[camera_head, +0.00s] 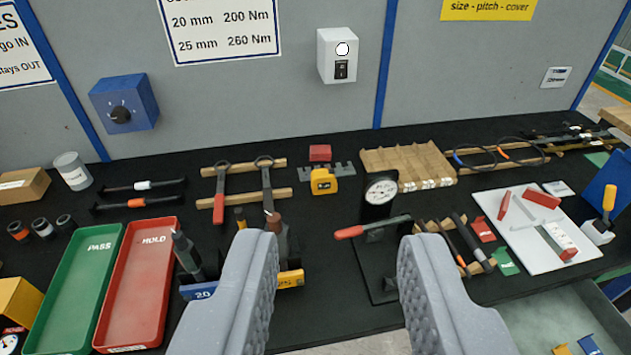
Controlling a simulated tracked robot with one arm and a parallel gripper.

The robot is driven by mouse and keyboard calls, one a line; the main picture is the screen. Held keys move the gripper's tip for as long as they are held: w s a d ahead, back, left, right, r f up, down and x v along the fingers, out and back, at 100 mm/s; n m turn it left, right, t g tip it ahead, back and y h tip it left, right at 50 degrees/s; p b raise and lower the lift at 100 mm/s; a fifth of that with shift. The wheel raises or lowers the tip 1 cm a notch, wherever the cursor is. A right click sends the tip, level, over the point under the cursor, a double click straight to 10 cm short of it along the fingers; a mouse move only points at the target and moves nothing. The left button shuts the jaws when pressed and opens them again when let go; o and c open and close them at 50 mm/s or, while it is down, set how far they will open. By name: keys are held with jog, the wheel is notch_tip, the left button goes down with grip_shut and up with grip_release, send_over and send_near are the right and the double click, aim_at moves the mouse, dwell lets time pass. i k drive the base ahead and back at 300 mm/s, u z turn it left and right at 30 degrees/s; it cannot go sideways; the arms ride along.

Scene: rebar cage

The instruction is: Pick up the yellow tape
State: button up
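The yellow tape (323,182) is a small yellow tape measure with a dark mark on its face. It sits on the black bench top near the middle, in front of a small red block (320,153) and beside a dark toothed gauge (345,171). My gripper (335,243) is open and empty, with its two grey padded fingers wide apart in the lower part of the view. The tape shows beyond the fingertips, between them in the picture and apart from both. Nothing covers the tape.
A dial gauge stand (380,191) with a red handle stands right of the tape. Wrenches on wooden rails (272,199) lie to its left. Green (75,275) and red (137,285) trays are at left. A grey wall panel (270,100) stands behind the bench.

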aim_at(323, 180)
jog(key=u, duration=0.3)
jog(key=i, duration=1.5)
jog(key=u, duration=0.05)
